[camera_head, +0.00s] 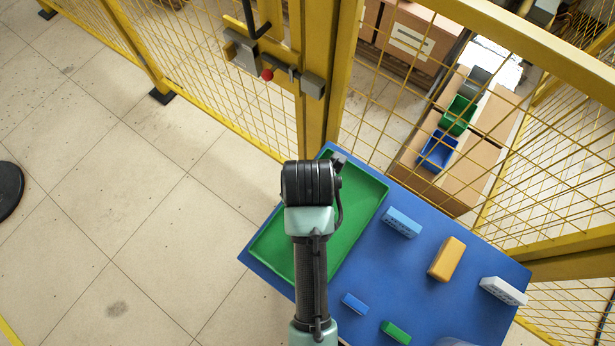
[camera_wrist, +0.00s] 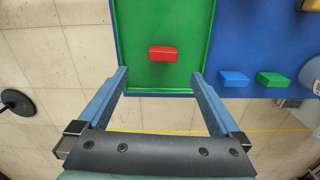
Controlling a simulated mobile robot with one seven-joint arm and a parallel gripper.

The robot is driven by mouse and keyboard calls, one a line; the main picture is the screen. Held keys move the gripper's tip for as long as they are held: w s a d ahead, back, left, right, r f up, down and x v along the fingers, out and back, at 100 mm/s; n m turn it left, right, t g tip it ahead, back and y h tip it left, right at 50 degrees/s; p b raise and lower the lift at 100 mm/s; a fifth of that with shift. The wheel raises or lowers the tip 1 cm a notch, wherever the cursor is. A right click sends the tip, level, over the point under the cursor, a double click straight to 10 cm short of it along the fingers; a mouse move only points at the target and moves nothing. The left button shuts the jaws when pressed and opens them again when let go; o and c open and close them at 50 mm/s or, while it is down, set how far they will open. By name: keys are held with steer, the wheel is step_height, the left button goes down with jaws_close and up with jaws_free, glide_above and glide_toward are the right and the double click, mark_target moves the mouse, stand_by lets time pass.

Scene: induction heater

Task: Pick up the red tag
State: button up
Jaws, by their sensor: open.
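The red tag (camera_wrist: 162,53) is a small red block lying in the green tray (camera_wrist: 138,80), near its front edge, in the wrist view. In the head view my arm covers part of the green tray (camera_head: 360,200), and the red tag is hidden there. My gripper (camera_wrist: 159,78) is open and empty. Its two blue fingers point toward the tray, with the red tag ahead of and between them, apart from both.
The tray sits on a blue table (camera_head: 390,265) with a light blue block (camera_head: 402,222), an orange block (camera_head: 447,259), a white block (camera_head: 503,291), a small blue block (camera_head: 355,303) and a green block (camera_head: 396,332). Yellow mesh fencing (camera_head: 225,95) stands behind.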

steer(key=f, duration=1.3)
steer(key=shift+s+f, duration=0.1)
steer(key=shift+s, duration=0.3)
steer(key=c, duration=1.3)
